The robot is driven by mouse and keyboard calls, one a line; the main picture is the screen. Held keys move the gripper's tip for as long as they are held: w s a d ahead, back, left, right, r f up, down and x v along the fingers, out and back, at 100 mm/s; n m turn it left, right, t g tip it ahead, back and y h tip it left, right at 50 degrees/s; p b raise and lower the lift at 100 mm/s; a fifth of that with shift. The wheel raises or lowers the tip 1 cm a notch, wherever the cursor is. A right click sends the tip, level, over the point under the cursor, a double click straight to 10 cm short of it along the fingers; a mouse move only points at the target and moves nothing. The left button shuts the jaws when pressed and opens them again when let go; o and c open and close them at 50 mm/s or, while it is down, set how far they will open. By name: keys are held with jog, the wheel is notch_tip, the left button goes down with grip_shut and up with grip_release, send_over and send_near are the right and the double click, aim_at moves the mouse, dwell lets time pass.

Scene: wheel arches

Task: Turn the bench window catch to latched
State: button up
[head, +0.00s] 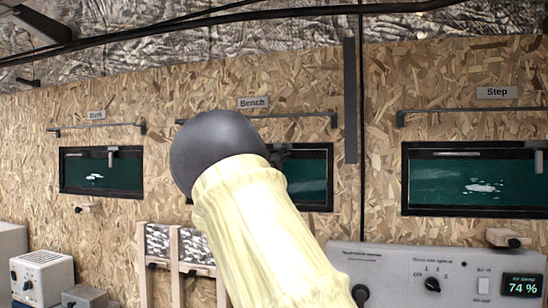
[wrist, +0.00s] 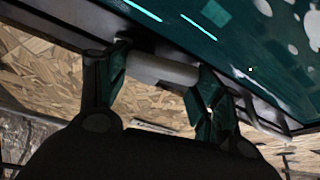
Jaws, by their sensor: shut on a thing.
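The bench window (head: 310,178) is in the middle of the head view, below its "Bench" label (head: 253,102). My cream and dark grey arm covers its left and middle part, so its catch is hidden there. In the wrist view, the window's dark frame and green pane (wrist: 235,50) slant across the top. The pale grey catch lever (wrist: 178,74) lies between the two dark green fingers of my gripper (wrist: 160,68), and the gripper is shut on it. I cannot tell from these views whether the catch is latched.
The bunk window (head: 100,171) is at the left and the step window (head: 474,180) at the right, each with its own catch. A grey control panel (head: 390,268) is at the lower right. Wooden-framed boxes (head: 160,240) stand below the bench window's left side.

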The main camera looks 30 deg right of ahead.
jog(key=n+y+b, duration=0.1)
jog(key=n+y, duration=0.1)
jog(key=n, duration=0.2)
jog(key=f+n+y+b, duration=0.1)
jog(key=n+y, duration=0.1)
jog(key=n, duration=0.3)
jog(key=s+d+f+n+t+y+b, duration=0.1)
jog(key=n+y+b, duration=0.1)
jog(key=n, duration=0.3)
jog(key=shift+f, duration=0.25)
jog(key=shift+s+d+f+n+g+y+p, duration=0.15)
jog(key=shift+n+g+y+p, duration=0.35)
jog(key=shift+n, duration=0.55)
jog(key=shift+s+d+n+g+y+p, duration=0.1)
jog(key=shift+s+n+y+p, duration=0.1)
jog(key=shift+n+p, duration=0.7)
jog(key=shift+n, duration=0.35)
jog(key=o, duration=0.9)
jog(key=shift+d, duration=0.1)
jog(key=shift+o, duration=0.6)
jog(key=shift+d, duration=0.15)
jog(key=shift+w, duration=0.1)
